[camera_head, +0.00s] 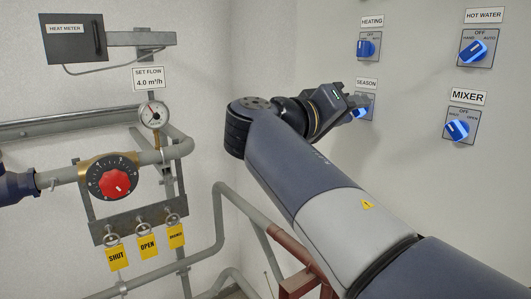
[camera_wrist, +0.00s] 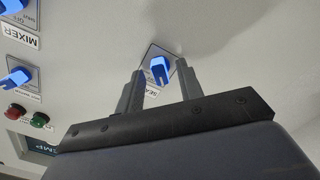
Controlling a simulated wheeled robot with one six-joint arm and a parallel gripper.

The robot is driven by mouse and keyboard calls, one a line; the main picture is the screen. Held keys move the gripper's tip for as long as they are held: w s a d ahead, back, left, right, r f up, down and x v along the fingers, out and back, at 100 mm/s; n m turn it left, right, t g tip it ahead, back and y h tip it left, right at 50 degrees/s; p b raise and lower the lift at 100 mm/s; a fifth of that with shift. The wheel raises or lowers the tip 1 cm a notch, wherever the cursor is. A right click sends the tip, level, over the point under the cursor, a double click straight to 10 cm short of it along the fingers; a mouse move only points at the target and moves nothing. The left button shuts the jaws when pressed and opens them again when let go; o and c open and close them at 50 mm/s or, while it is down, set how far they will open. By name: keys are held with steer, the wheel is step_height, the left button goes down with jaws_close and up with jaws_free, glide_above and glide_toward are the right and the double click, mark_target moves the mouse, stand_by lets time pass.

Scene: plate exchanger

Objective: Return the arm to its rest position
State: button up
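My arm reaches across the head view to the right wall, and my gripper (camera_head: 352,104) is at the blue SEASON knob (camera_head: 363,108), partly covering it. In the wrist view the two grey fingers of my gripper (camera_wrist: 160,74) stand apart. The blue SEASON knob (camera_wrist: 160,66) shows between the fingertips, with a gap on each side. The fingers hold nothing. How far the tips are from the wall plate is hard to tell.
The HEATING knob (camera_head: 366,46) is just above my gripper. The HOT WATER knob (camera_head: 474,50) and MIXER knob (camera_head: 457,129) are to the right. On the left are pipes, a gauge (camera_head: 153,114), a red-centred dial (camera_head: 114,182) and yellow tags. A red-brown frame (camera_head: 291,247) stands below my arm.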

steer(key=shift+a, duration=0.1)
stand_by(0.3)
steer(key=b+v, duration=0.3)
steer(key=v, duration=0.8)
steer(key=p+x, duration=0.2)
steer(key=x, duration=0.9)
steer(key=shift+d+f+p, duration=0.1)
steer(key=shift+d+p, duration=0.1)
steer(key=shift+p, duration=0.2)
steer(key=shift+a+m+p, duration=0.1)
steer(key=shift+m+p, duration=2)
steer(key=shift+m, duration=6.9)
